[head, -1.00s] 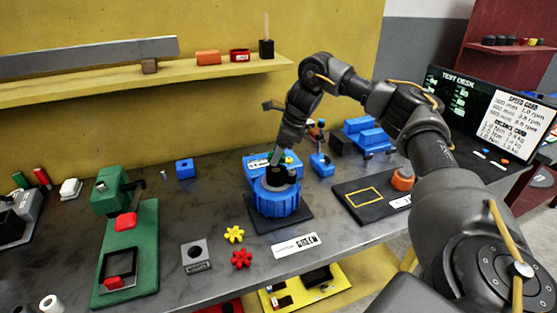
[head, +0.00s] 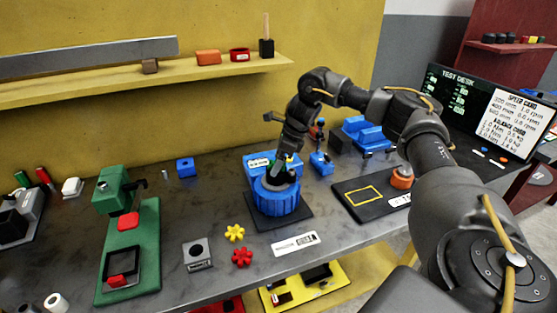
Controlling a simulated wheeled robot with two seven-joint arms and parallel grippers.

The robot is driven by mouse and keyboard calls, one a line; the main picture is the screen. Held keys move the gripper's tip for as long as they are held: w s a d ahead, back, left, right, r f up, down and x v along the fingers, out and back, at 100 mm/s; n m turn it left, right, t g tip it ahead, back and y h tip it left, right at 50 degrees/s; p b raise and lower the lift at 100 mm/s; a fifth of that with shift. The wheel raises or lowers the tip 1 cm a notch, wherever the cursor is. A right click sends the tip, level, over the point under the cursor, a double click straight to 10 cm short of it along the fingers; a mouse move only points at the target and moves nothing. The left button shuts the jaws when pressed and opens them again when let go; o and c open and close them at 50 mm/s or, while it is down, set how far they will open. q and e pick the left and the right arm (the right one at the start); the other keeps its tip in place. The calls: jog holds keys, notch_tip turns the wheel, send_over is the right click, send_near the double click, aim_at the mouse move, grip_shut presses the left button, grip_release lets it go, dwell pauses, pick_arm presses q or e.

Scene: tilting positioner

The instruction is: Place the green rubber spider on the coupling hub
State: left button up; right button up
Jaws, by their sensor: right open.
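The blue round positioner (head: 276,203) stands on a dark plate on the bench. The coupling hub at its top is mostly covered by my right gripper (head: 277,176), which points down into the positioner's open top. That gripper is open. A small trace of green shows beside its fingers, but I cannot tell whether it is the green rubber spider or whether it touches the hub. A yellow spider (head: 234,233) and a red spider (head: 242,257) lie on the bench to the left of the positioner. My left gripper is not in view.
A green press (head: 146,250) and a grey block (head: 198,255) with a hole stand to the left. A black mat with a yellow outline (head: 363,196) and an orange knob (head: 402,178) lies to the right. A white label (head: 296,243) lies in front. Blue units stand behind.

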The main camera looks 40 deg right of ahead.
jog(key=shift+r, duration=0.45)
jog(key=v, duration=0.5)
jog(key=shift+b, duration=0.35)
jog(key=p+v, duration=0.2)
jog(key=v, duration=0.4)
jog(key=shift+s, duration=0.2)
jog(key=shift+d+r, duration=0.1)
